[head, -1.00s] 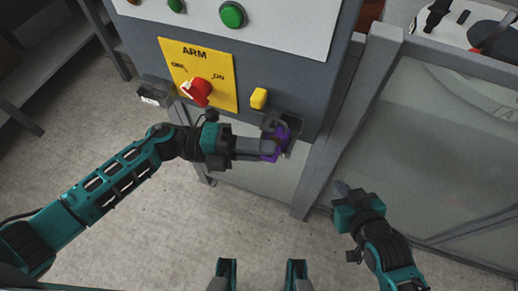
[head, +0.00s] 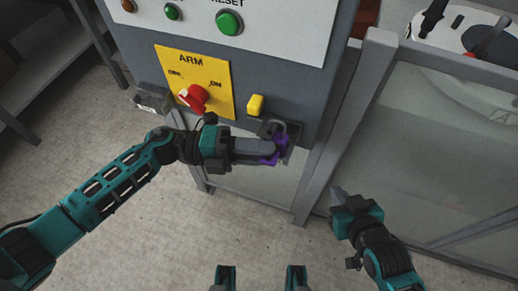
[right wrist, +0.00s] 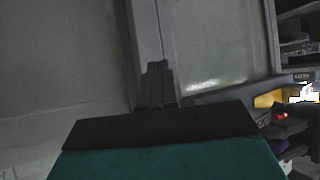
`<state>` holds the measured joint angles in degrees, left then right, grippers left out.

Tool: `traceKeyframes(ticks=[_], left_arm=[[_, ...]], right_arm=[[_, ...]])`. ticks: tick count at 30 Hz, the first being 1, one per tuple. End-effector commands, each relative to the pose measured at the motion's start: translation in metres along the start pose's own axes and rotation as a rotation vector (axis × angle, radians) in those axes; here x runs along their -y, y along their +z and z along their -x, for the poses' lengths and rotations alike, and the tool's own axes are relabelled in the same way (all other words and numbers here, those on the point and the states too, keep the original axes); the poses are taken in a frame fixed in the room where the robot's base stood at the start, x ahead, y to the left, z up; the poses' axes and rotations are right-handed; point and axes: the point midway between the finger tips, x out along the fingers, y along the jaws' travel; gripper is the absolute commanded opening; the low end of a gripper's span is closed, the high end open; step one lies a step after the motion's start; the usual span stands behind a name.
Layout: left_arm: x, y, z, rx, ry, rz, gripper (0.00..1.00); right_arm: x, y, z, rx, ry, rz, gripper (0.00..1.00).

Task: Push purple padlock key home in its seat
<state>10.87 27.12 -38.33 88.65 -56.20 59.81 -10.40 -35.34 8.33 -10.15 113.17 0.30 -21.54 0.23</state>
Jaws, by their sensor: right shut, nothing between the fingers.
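The purple padlock piece (head: 282,142) is at a dark bracket at the lower right of the grey control cabinet; a grey shackle-like loop shows above it. My left gripper (head: 274,150) reaches in from the left with its fingers at the purple piece, overlapping it. The fingers hide much of the piece and the seat, so I cannot tell whether they grip it or only touch it, or how deep it sits. My right gripper (head: 337,191) is shut and empty, in front of the frame post to the right. Its closed fingers also show in the right wrist view (right wrist: 157,85).
The yellow ARM plate (head: 217,80) carries a red rotary switch (head: 193,97). A yellow block (head: 256,104) sits right of it, a green button (head: 229,22) above. A grey bracket (head: 153,98) is at the left. A framed panel (head: 430,150) stands right. The floor in front is clear.

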Motion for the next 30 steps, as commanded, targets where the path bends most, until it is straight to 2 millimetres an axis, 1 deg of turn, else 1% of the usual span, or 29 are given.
traceKeyframes(ticks=[1, 2, 5, 9, 12, 15, 18, 21, 24, 30], left_arm=[[-0.007, -0.002, 0.001, 0.002, 0.017, 0.003, 0.46], [-0.008, -0.001, 0.005, 0.003, 0.019, 0.004, 0.46], [-0.01, -0.001, 0.023, 0.005, 0.022, 0.004, 0.46], [-0.008, 0.0, 0.056, 0.008, 0.02, 0.002, 0.46], [-0.006, 0.0, 0.078, 0.006, 0.014, 0.002, 0.46], [-0.004, 0.0, 0.098, 0.005, 0.009, 0.002, 0.46], [-0.003, 0.0, 0.113, 0.003, 0.006, 0.002, 0.46], [-0.002, 0.0, 0.124, 0.003, 0.003, 0.001, 0.46], [-0.001, 0.0, 0.129, 0.002, 0.001, 0.001, 0.46], [0.0, -0.001, 0.13, 0.0, -0.001, 0.001, 0.46]], right_arm=[[0.001, 0.001, 0.0, 0.005, -0.002, -0.002, 0.0], [0.002, 0.0, 0.0, 0.007, -0.004, -0.004, 0.0], [0.004, -0.002, -0.001, 0.0, -0.009, -0.007, 0.0], [0.003, -0.003, -0.002, -0.004, -0.008, -0.003, 0.0], [0.006, -0.004, -0.003, -0.009, -0.014, -0.006, 0.0], [0.007, -0.003, -0.004, -0.006, -0.016, -0.008, 0.0], [0.007, -0.002, -0.005, -0.001, -0.016, -0.008, 0.0], [0.007, -0.002, -0.006, -0.002, -0.017, -0.008, 0.0], [0.007, -0.003, -0.006, -0.004, -0.017, -0.008, 0.0], [0.007, -0.004, -0.006, -0.006, -0.019, -0.007, 0.0]])
